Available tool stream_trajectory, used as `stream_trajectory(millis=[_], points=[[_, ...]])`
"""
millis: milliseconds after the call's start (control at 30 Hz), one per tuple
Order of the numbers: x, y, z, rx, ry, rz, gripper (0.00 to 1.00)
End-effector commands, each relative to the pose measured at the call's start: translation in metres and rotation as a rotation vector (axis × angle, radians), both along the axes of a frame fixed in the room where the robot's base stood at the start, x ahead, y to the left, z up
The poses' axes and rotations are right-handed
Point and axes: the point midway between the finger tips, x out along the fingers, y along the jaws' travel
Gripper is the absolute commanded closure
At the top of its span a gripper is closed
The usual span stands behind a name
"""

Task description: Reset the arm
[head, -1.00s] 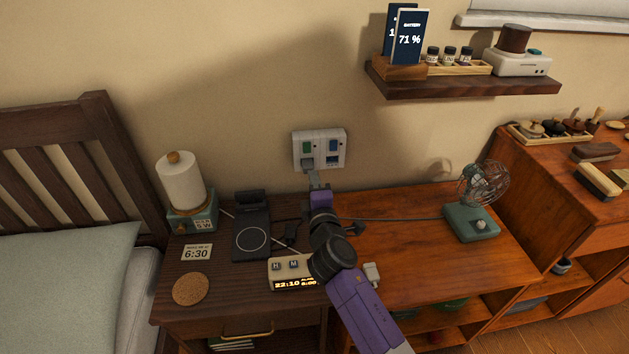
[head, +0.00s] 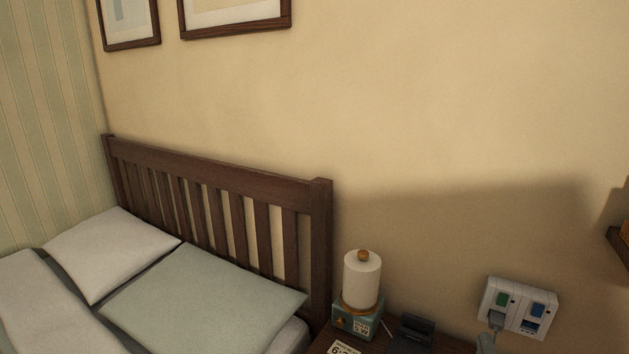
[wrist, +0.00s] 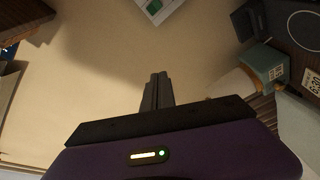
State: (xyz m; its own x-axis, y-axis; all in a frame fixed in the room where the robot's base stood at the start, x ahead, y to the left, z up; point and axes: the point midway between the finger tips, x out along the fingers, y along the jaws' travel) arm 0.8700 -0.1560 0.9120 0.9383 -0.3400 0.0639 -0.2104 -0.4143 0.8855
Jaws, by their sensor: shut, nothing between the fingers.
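My gripper (wrist: 158,80) shows in the wrist view, its two dark fingers together with nothing between them. Behind the fingers is bare beige wall. The fingers are apart from the white wall socket (wrist: 155,8), which is cut off by the top edge of that view. In the head view the socket (head: 518,308) is at the lower right, with a green and a blue part. The rest of my arm is out of the head view.
A bed with a slatted wooden headboard (head: 220,205) and pillows (head: 205,300) fills the left. A shelf edge (head: 620,250) juts in at the right. The wall between is clear.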

Motion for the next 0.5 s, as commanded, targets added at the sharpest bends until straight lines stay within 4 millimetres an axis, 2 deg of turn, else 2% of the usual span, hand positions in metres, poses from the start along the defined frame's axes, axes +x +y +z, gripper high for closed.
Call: stream_trajectory(millis=[267,500], points=[[-0.094,0.062,-0.018,0.318,-0.078,0.198,1.00],[-0.189,0.106,-0.019,0.617,-0.096,0.308,1.00]])
